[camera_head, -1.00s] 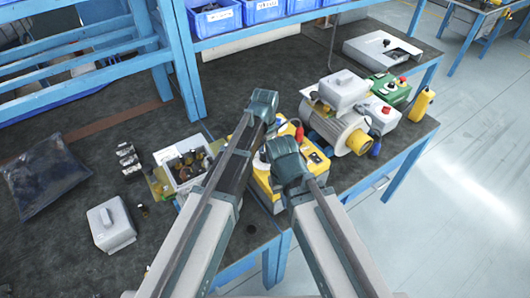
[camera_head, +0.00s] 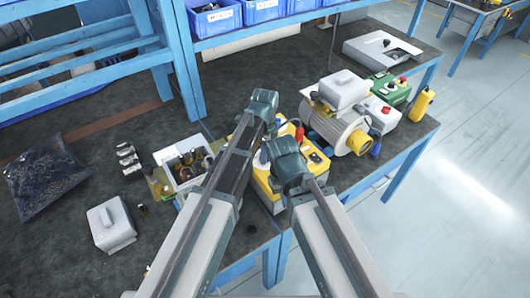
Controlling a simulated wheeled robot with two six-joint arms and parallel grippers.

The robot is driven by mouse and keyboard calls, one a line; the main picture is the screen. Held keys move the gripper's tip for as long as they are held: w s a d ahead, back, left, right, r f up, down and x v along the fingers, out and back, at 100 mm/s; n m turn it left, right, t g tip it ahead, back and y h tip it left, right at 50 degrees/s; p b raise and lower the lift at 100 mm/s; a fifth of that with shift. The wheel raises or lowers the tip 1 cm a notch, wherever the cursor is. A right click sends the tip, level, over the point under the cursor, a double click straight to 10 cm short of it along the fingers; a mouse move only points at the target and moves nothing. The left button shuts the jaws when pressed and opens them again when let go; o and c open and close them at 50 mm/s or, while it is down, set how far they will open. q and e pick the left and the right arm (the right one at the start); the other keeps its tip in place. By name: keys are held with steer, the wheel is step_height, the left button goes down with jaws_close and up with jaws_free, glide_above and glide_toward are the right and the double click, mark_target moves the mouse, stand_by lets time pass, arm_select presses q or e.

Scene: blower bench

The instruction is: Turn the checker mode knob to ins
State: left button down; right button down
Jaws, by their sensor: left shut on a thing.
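The checker is a yellow box (camera_head: 262,190) at the bench's front edge, largely covered by my two arms. Part of its top with dark and light controls shows at the right, next to a red plug or lead. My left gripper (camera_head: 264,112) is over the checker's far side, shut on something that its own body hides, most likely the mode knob. The knob and its markings cannot be read. My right gripper (camera_head: 286,158) is over the checker's near right part. Its fingertips are hidden beneath its wrist.
A yellow-and-grey blower motor (camera_head: 335,125) stands close on the right, with green and white button boxes behind it. An open box of small parts (camera_head: 184,165) stands left of my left arm. A grey cover (camera_head: 111,225) and a dark bag (camera_head: 45,178) lie farther left.

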arm_select(q)
steer(key=shift+m, duration=0.6)
steer(key=shift+c, duration=1.9)
jaws_free()
steer(key=shift+r, duration=0.15)
step_height(320, 180, up, 14)
steer(key=p, duration=1.4)
steer(key=shift+f, duration=0.2)
steer(key=shift+f, duration=0.1)
